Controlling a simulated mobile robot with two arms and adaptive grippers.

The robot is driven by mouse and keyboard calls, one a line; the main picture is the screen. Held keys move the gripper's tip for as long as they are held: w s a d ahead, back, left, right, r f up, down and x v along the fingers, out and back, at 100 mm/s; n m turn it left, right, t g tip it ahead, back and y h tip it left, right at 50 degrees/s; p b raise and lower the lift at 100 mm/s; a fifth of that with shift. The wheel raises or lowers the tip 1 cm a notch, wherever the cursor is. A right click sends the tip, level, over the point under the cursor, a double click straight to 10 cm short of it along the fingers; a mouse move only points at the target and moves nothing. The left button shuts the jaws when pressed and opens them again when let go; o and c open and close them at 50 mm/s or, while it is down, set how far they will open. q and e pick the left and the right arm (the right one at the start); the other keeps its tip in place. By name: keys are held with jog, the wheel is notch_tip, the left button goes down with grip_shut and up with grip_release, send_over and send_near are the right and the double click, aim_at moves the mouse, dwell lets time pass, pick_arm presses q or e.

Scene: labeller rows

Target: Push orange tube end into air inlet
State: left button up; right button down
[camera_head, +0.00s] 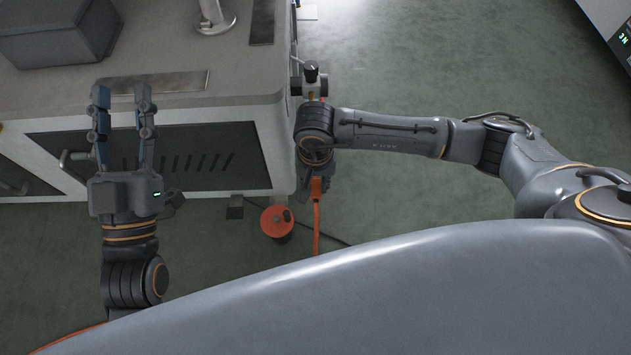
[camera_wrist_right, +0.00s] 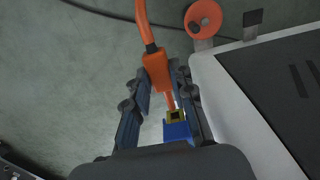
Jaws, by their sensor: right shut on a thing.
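My right gripper (camera_wrist_right: 167,78) is shut on the orange tube end (camera_wrist_right: 157,70), a thick orange fitting held between the fingertips. The orange tube (camera_wrist_right: 143,25) runs from it to the top of the wrist view and hangs toward the floor in the head view (camera_head: 317,222). A thin orange part points from the fitting toward a blue piece with a yellow square face (camera_wrist_right: 176,117). I cannot tell whether this is the air inlet, or whether they touch. In the head view the right gripper (camera_head: 316,180) is beside the cabinet's corner. My left gripper (camera_head: 123,95) is open and empty.
The grey cabinet (camera_head: 230,75) has a dark vented front (camera_head: 200,165). A dark box (camera_head: 60,35) and a metal stand (camera_head: 214,20) are on its top. The green floor to the right is mostly clear.

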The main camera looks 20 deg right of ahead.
pick_arm(q)
jog(key=shift+s+r+t, duration=0.25)
jog(key=shift+r+t, duration=0.05)
jog(key=shift+r, duration=0.1)
jog(key=shift+s+r, duration=0.1)
pick_arm(e)
jog(key=shift+w, duration=0.15)
pick_arm(q)
jog(key=shift+s+a+r+t+h+b, duration=0.1)
jog(key=shift+s+r+t+h+b, duration=0.15)
jog(key=shift+s+r+t, duration=0.25)
jog(key=shift+s+r+t+h+b, duration=0.15)
jog(key=shift+s+r+t+h, duration=0.1)
jog(key=shift+r+t, duration=0.25)
pick_arm(e)
jog(key=shift+w+d, duration=0.15)
jog(key=shift+w, duration=0.3)
pick_arm(q)
jog(key=shift+s+r, duration=0.2)
jog(key=shift+r, duration=0.05)
pick_arm(e)
jog(key=shift+w, duration=0.1)
pick_arm(q)
jog(key=shift+s+r, duration=0.1)
jog(key=shift+s, duration=0.05)
pick_arm(e)
jog(key=shift+w+d, duration=0.1)
